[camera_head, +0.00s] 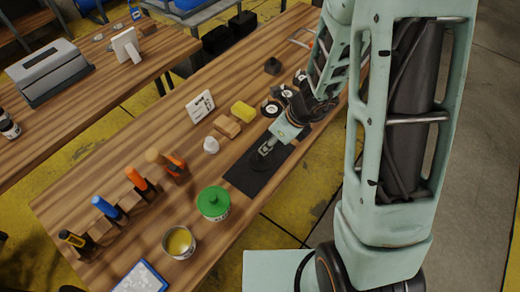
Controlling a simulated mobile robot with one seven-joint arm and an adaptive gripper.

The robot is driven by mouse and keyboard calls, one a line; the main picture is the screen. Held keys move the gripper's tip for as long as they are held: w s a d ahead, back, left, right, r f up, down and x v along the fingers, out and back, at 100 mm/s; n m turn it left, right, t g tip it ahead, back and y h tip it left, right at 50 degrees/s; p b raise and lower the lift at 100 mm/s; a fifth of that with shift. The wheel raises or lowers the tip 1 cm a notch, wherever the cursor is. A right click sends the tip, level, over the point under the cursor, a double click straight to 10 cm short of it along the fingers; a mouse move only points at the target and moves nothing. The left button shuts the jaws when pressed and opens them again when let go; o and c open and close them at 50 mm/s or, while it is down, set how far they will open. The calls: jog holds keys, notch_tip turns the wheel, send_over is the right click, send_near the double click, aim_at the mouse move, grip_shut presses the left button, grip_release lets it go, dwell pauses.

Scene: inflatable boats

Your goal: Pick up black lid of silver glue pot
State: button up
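My gripper (264,152) hangs over the black mat (244,180) on the long wooden workbench, pointing down and left. Its fingers are small and dark against the mat, so I cannot tell whether they are open or shut. I cannot clearly make out a silver glue pot with a black lid; my wrist and forearm cover part of the bench there. A small dark object (272,66) stands farther back on the bench, too small to identify. A round black-and-white item (271,108) lies just behind my wrist.
A green-lidded tin (214,204) and an open tin with yellow contents (179,243) stand near the front. A yellow sponge (243,111), wooden block (227,127), white card (200,106) and a tool rack (124,212) are on the bench. A second bench (90,95) stands left.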

jog(key=b, duration=0.2)
send_over(261, 156)
jog(key=s+d, duration=0.1)
jog(key=d, duration=0.1)
notch_tip(261, 156, down, 4)
jog(key=shift+a+f, duration=0.15)
jog(key=shift+s+b+x, duration=0.15)
jog(key=shift+b+x, duration=0.3)
jog(key=shift+x, duration=0.85)
jog(key=shift+s+b+x, duration=0.15)
jog(key=shift+b+x, duration=0.25)
jog(key=shift+x, duration=0.9)
jog(key=shift+c, duration=0.2)
jog(key=c, duration=1)
